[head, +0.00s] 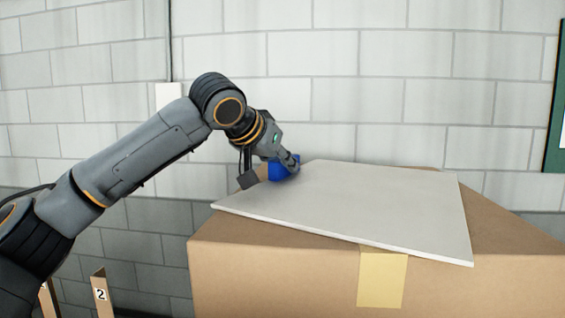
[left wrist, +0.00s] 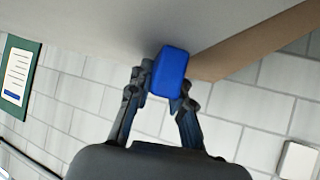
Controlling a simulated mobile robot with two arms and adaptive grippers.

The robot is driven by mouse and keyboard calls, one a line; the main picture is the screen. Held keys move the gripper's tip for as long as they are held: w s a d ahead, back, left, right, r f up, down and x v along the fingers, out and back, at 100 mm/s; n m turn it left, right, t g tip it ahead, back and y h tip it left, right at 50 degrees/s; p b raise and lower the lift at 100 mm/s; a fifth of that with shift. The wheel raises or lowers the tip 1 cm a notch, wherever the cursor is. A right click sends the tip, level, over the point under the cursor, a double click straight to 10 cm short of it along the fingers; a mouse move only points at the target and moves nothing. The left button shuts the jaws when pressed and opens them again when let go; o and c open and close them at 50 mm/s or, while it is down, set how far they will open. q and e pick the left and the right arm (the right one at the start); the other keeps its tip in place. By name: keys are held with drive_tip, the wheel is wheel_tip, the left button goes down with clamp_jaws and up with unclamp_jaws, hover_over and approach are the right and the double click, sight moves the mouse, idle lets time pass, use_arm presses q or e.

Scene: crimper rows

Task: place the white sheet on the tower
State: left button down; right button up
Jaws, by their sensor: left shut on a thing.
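The white sheet (head: 370,205) is a thin, flat panel over the top of a large cardboard box (head: 270,280), turned at an angle to it. I cannot tell whether it rests fully on the box or is slightly above it. A blue block (head: 277,172) is at the sheet's far left edge, seemingly a grip on it. My left gripper (head: 289,163) is shut on this block, which also shows between the fingers in the left wrist view (left wrist: 169,72). The sheet's pale face (left wrist: 100,22) fills the top of that view. My right gripper is out of view.
A pale block wall (head: 400,70) stands behind the box. A green-framed notice (left wrist: 17,75) hangs on it in the left wrist view. A post marked 2 (head: 100,294) stands low at the left. Yellow tape (head: 382,280) is on the box front.

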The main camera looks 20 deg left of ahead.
use_arm(q)
drive_tip(key=c, duration=1.4)
unclamp_jaws()
drive_tip(key=shift+o, duration=1)
drive_tip(key=shift+a, duration=0.15)
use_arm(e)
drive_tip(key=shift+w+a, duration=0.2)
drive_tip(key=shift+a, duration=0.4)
use_arm(q)
drive_tip(key=shift+s+r, duration=0.35)
drive_tip(key=shift+s, duration=0.05)
drive_tip(key=b+v, duration=0.4)
drive_tip(key=v, duration=0.6)
drive_tip(key=shift+f, duration=0.1)
drive_tip(key=shift+s+a+r, duration=0.1)
drive_tip(key=shift+s+r, duration=0.3)
drive_tip(key=shift+s, duration=0.05)
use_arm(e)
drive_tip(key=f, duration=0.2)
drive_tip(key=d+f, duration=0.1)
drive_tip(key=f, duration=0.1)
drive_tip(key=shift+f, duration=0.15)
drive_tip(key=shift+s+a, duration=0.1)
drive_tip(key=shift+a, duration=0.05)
